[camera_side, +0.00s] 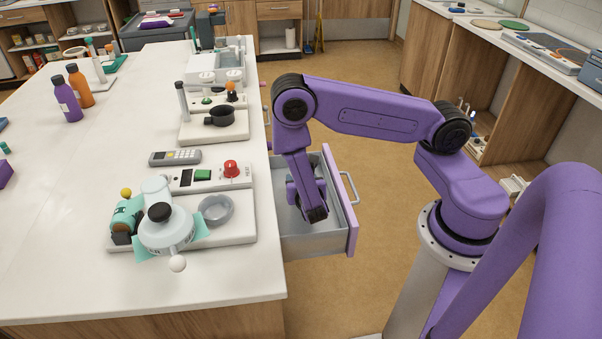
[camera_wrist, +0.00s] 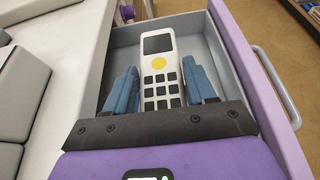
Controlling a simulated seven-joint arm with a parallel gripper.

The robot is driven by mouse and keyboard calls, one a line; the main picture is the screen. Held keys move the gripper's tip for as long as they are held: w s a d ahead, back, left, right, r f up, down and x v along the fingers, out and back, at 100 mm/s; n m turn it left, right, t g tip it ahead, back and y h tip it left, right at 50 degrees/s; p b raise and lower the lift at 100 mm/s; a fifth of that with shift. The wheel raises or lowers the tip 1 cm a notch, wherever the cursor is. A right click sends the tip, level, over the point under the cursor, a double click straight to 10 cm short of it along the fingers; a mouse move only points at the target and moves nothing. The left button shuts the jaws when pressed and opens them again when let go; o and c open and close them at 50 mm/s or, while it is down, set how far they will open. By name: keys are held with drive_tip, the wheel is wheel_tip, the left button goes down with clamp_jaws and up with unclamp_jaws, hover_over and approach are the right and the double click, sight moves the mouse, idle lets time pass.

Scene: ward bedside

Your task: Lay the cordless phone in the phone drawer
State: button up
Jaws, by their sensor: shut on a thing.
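The cordless phone (camera_wrist: 158,68) is white with a dark screen, a round yellow button and black keys. It lies between the blue fingers of my gripper (camera_wrist: 162,78), which is shut on its sides. In the wrist view the phone is inside the outline of the open grey drawer (camera_wrist: 198,40) with a purple front. In the side view my gripper (camera_side: 312,205) reaches down into this drawer (camera_side: 300,243); the phone is hidden there. I cannot tell whether the phone touches the drawer floor.
The drawer's purple front (camera_side: 350,200) has a grey handle (camera_side: 349,188). The white counter (camera_side: 70,230) borders the drawer on the left.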

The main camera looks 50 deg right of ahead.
drive_tip(key=shift+f, duration=2.85)
drive_tip(key=shift+f, duration=0.45)
drive_tip(key=o, duration=1.5)
drive_tip(key=shift+r, duration=4)
